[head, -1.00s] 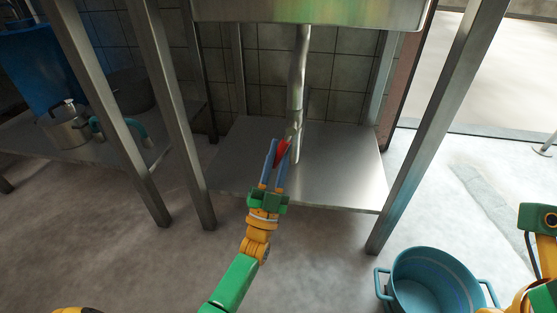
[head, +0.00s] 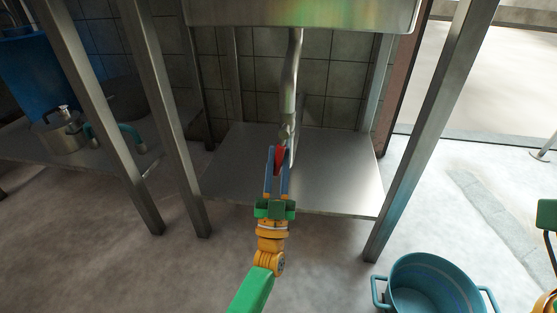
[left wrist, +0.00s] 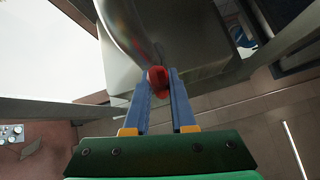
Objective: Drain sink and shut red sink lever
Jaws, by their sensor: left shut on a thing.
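The red sink lever (head: 279,158) sits on the drain pipe (head: 290,85) under the sink (head: 300,12). My left gripper (head: 277,160) is shut on the lever, with its blue fingers on either side of it. In the left wrist view the lever (left wrist: 158,80) shows between the two fingertips (left wrist: 160,85). The inside of the sink is hidden from the head view. My right gripper is out of view; only a bit of my right arm shows at the right edge.
A steel shelf (head: 330,185) lies below the pipe, between metal legs (head: 430,130). A blue pot (head: 430,285) stands on the floor at the lower right. Pots (head: 65,132) stand on a low shelf at the left.

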